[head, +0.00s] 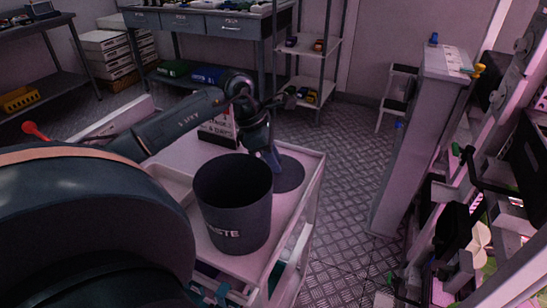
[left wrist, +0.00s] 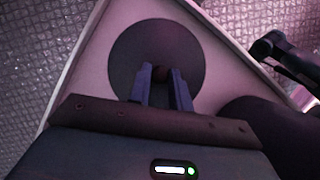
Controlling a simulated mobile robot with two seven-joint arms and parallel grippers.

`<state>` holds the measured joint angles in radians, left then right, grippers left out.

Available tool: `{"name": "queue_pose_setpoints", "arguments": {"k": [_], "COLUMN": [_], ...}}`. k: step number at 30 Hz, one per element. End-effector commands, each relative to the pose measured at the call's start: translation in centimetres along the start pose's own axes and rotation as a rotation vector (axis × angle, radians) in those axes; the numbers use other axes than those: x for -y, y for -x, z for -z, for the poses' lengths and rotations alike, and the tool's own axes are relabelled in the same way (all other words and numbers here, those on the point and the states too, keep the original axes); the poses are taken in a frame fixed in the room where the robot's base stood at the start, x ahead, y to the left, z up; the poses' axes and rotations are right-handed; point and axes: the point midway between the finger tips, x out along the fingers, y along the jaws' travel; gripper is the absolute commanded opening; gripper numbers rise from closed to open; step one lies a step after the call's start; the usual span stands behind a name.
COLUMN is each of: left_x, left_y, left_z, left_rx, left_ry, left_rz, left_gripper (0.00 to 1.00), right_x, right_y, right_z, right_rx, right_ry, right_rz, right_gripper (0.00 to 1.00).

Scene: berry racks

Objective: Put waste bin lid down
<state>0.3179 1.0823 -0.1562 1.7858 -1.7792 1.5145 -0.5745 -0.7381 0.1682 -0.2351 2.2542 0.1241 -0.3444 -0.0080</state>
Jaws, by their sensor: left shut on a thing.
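The dark waste bin (head: 233,205) stands upright and open-topped on a pale cart, with "WASTE" lettering on its front. The round dark lid (head: 290,175) is just behind and right of the bin, flat at the cart top; I cannot tell whether it fully rests there. My left gripper (head: 270,155) reaches down over the lid. In the left wrist view, the left gripper (left wrist: 167,90) is shut on the small knob at the middle of the lid (left wrist: 135,45). My right gripper is not in view.
The pale cart (head: 312,170) has raised edges close to the lid. A white box with lettering (head: 218,130) stands behind the bin. Shelves and a workbench (head: 215,22) stand at the back.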

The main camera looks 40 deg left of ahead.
Motion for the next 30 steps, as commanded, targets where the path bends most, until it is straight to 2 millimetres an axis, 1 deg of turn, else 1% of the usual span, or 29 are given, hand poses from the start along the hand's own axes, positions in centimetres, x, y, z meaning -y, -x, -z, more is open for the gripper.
{"name": "queue_pose_setpoints", "arguments": {"k": [1,8,15,18,19,23,30], "left_x": [0.0,0.0,0.0,0.0,-0.1,-0.1,-0.1], "left_y": [-0.1,-0.1,0.0,0.6,0.8,3.0,8.3], "left_z": [0.0,0.0,0.0,-0.2,-0.1,-0.1,-0.1], "left_rx": [0.0,0.0,0.0,0.0,-0.002,-0.002,-0.003], "left_ry": [0.0,0.0,0.0,0.0,0.0,0.0,0.001], "left_rz": [0.0,0.0,0.0,0.0,-0.001,-0.005,-0.004], "left_gripper": [0.23,0.41,0.42,0.42,0.42,0.42,0.42], "right_x": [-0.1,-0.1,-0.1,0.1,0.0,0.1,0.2], "right_y": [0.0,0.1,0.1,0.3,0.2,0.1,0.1], "right_z": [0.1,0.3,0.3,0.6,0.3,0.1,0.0], "right_rx": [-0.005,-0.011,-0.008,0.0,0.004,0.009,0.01], "right_ry": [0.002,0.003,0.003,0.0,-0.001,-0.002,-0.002], "right_rz": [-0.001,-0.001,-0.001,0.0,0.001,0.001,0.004], "right_gripper": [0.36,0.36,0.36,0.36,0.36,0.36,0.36]}}
